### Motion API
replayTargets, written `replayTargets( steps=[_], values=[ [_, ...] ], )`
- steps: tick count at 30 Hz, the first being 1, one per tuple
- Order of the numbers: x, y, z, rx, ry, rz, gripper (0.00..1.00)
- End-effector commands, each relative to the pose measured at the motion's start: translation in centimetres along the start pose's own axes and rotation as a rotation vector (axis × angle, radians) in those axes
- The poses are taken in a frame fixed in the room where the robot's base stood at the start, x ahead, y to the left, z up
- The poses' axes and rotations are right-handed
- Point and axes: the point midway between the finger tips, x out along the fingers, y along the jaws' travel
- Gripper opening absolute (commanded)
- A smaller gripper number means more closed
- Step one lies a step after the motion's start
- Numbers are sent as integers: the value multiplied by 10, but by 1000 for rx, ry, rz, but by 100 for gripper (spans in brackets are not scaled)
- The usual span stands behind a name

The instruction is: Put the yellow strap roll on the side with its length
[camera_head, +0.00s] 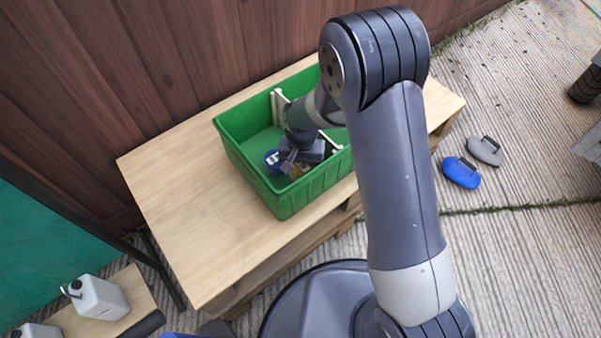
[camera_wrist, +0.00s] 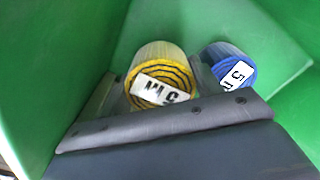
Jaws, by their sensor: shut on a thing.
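The yellow strap roll (camera_wrist: 160,65) is in the green crate (camera_head: 232,155), its coiled end with a white label facing the wrist camera. The label's marking looks upside down in that view. My gripper (camera_head: 293,167) reaches down into the crate and is shut on the yellow roll, of which only a small part (camera_head: 298,173) shows in the head view. A blue strap roll (camera_wrist: 231,62) lies beside it, with a white label marked "5" and a partly hidden letter; it also shows in the head view (camera_head: 271,160). The gripper body hides the lower wrist view.
The crate stands on a wooden bench (camera_head: 165,190) against a plank wall. Pale dividers (camera_head: 277,106) show inside the crate. Blue (camera_head: 461,172) and grey (camera_head: 485,151) handled pads lie on the ground at right. White jugs (camera_head: 98,297) stand at lower left. The bench's left part is clear.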

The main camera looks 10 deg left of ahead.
Motion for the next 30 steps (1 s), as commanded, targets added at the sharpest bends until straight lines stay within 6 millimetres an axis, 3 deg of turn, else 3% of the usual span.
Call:
replayTargets(
  steps=[6, 17, 18, 21, 30],
  values=[
    [31, 0, 0, 0, -2, 2, 29],
    [34, 0, 0, 0, 0, 1, 29],
    [33, 0, 0, 0, 0, 1, 63],
    [33, 0, 0, 0, 0, 1, 69],
    [28, 0, 0, 0, 0, 1, 69]
  ],
)
